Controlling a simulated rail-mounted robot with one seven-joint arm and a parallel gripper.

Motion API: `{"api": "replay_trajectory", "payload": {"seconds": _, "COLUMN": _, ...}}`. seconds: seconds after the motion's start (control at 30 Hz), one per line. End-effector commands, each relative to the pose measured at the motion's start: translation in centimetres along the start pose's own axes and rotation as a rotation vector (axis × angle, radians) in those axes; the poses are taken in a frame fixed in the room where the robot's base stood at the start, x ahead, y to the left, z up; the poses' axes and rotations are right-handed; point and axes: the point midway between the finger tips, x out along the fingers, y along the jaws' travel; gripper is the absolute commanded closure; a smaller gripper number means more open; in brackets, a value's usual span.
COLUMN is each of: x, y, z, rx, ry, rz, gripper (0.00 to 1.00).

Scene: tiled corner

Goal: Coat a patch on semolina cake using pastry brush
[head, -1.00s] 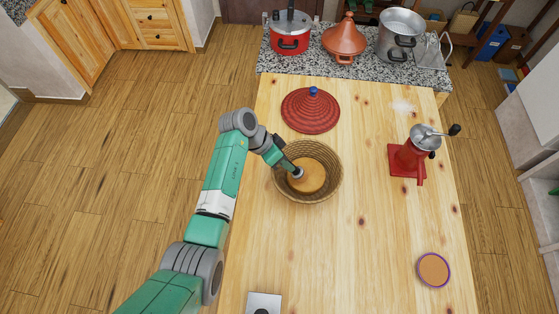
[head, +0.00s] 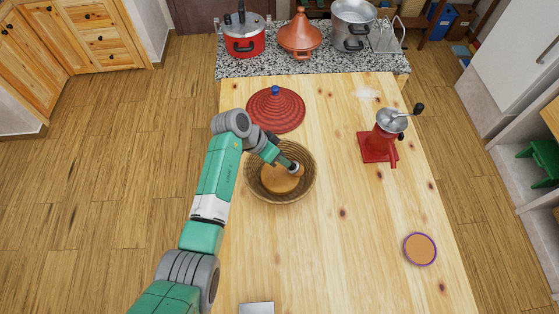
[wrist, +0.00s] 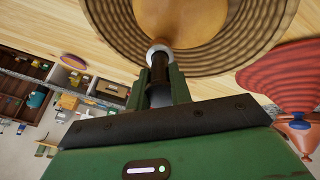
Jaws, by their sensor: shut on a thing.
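The semolina cake (head: 277,181) is a round golden-brown disc lying inside a woven basket (head: 256,188) on the wooden table. In the wrist view the cake (wrist: 195,16) fills the top middle, inside the basket's ribbed wall (wrist: 262,30). My gripper (head: 291,164) is over the right part of the cake. It is shut on the pastry brush, whose dark handle (wrist: 160,72) and pale round end (wrist: 159,49) show between the fingers. The brush end overlaps the cake in view; I cannot tell whether it touches. The bristles are hidden.
A red conical lid (head: 275,108) stands just behind the basket. A red grinder (head: 382,138) and a purple-rimmed round dish (head: 420,249) are on the right. Pots stand on the granite counter (head: 310,65) behind. The table's middle is clear.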

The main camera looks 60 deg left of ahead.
Motion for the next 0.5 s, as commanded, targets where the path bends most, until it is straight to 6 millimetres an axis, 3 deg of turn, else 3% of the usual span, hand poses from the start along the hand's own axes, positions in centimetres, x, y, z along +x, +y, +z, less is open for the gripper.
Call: {"api": "replay_trajectory", "payload": {"seconds": 0.5, "x": -2.7, "y": -2.3, "z": 3.1, "rx": 0.001, "ry": -0.002, "rz": 0.001, "gripper": 1.00}}
